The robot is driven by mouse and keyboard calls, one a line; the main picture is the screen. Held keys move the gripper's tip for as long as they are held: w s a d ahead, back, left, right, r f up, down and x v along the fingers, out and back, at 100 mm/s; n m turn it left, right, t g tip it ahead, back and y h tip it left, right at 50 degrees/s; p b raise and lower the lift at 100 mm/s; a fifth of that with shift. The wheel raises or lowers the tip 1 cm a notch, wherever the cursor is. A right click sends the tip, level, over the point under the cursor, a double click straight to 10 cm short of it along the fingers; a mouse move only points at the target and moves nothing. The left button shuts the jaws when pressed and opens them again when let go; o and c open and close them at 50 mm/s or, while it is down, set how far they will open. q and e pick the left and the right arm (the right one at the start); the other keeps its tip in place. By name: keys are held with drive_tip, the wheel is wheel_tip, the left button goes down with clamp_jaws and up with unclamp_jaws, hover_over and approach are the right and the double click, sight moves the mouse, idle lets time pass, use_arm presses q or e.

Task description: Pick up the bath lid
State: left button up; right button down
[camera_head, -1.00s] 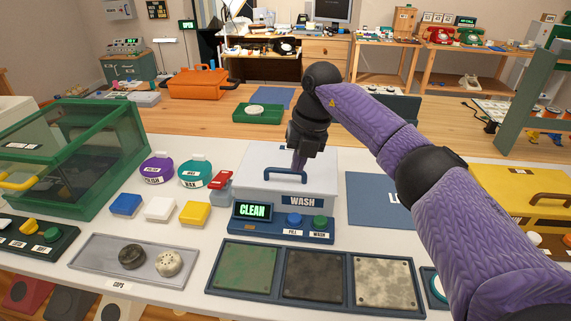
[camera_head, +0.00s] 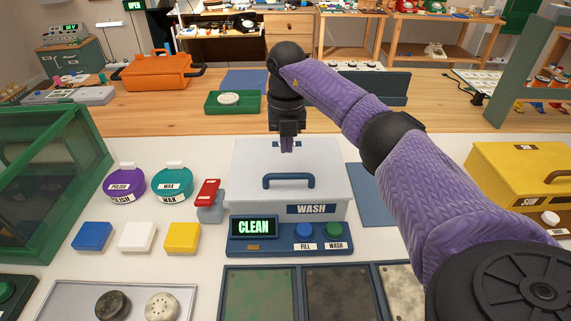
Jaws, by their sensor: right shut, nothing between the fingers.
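The bath lid is the pale grey top (camera_head: 250,165) of the wash box, with a dark blue handle (camera_head: 288,180) near its front. The lid lies on the box, above the WASH label (camera_head: 312,209). My right gripper (camera_head: 288,150) points down over the rear part of the lid, behind the handle and apart from it. It is shut and empty. Whether its tips touch the lid is hard to tell. My left gripper is not in view.
A control panel (camera_head: 262,246) reading CLEAN stands in front of the box. A red-topped tool (camera_head: 209,197), purple polish jar (camera_head: 125,184) and teal wax jar (camera_head: 172,184) stand to its left. A blue mat (camera_head: 368,197) lies to the right, partly behind my arm.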

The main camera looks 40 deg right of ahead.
sight(287, 167)
wheel_tip(287, 167, down, 4)
drive_tip(key=shift+s+a+f+b, duration=0.1)
drive_tip(key=shift+b, duration=0.45)
drive_tip(key=s+a, duration=0.1)
drive_tip(key=s, duration=0.1)
drive_tip(key=shift+s+a+r+p, duration=0.35)
drive_tip(key=shift+a+r, duration=0.05)
drive_tip(key=shift+s+a, duration=0.15)
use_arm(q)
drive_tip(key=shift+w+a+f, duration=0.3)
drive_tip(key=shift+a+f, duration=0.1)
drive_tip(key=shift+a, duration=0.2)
use_arm(e)
drive_tip(key=shift+a, duration=0.1)
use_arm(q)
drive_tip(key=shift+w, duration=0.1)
